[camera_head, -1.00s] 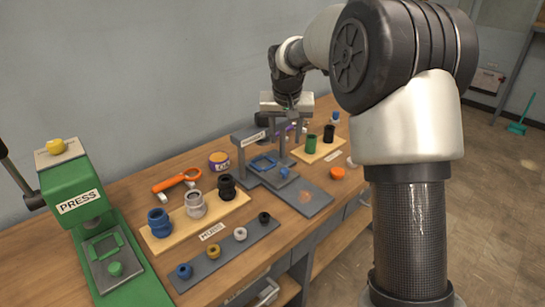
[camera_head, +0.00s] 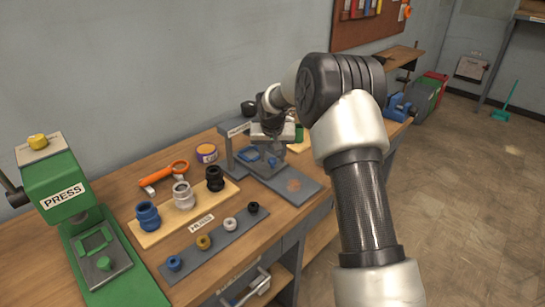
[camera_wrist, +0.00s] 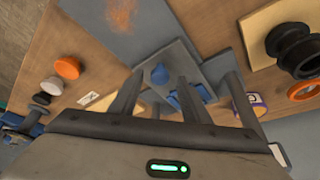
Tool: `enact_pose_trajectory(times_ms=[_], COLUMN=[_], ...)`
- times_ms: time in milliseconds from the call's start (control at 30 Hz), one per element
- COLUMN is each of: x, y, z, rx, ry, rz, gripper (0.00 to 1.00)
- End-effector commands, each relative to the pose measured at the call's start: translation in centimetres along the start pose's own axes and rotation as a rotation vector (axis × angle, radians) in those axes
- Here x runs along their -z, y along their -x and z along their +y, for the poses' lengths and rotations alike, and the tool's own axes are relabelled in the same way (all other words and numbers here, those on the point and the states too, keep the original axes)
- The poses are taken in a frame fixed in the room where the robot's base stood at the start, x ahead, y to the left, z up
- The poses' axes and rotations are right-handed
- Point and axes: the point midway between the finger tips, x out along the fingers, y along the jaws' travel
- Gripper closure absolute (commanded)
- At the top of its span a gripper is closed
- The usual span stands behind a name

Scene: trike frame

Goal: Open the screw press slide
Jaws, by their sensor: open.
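The grey press (camera_head: 228,152) stands on the wooden bench. Its slide (camera_wrist: 190,68) is a small grey plate bearing a blue square frame (camera_head: 248,154) and a blue knob (camera_wrist: 160,75). The plate lies over a longer grey base plate (camera_head: 300,187) with an orange patch. My gripper (camera_wrist: 183,80) is open and empty, with its fingers pointing at the slide. In the wrist view the knob lies between the fingers' lines, nearer the left one; I cannot tell the remaining height. In the head view my gripper (camera_head: 273,146) hangs over the slide and partly hides it.
A green press marked PRESS (camera_head: 62,190) stands at the left. Bushings on a wooden board (camera_head: 160,232) and rings on a grey strip (camera_head: 190,262) lie between. An orange tool (camera_head: 163,175) and purple-yellow tin (camera_head: 206,153) lie behind. The base plate's front is clear.

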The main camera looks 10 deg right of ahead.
Motion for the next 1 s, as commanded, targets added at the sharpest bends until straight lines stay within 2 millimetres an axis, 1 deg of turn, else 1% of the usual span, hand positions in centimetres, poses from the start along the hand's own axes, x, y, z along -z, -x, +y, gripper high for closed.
enact_pose_trajectory(times_ms=[100,367,600,633,867,1000], x=[0.0,0.0,0.0,0.0,-0.3,-1.4], y=[-0.6,-0.6,-0.6,-0.6,-0.5,-0.1], z=[0.0,0.0,0.0,0.0,0.3,1.6], rx=[0.0,0.0,0.0,0.0,0.0,-0.002], ry=[0.0,0.0,0.0,0.0,-0.001,-0.004], rz=[0.001,0.001,0.001,0.001,0.0,0.0], gripper=[0.57,0.57,0.98,1.0,1.0,1.0])
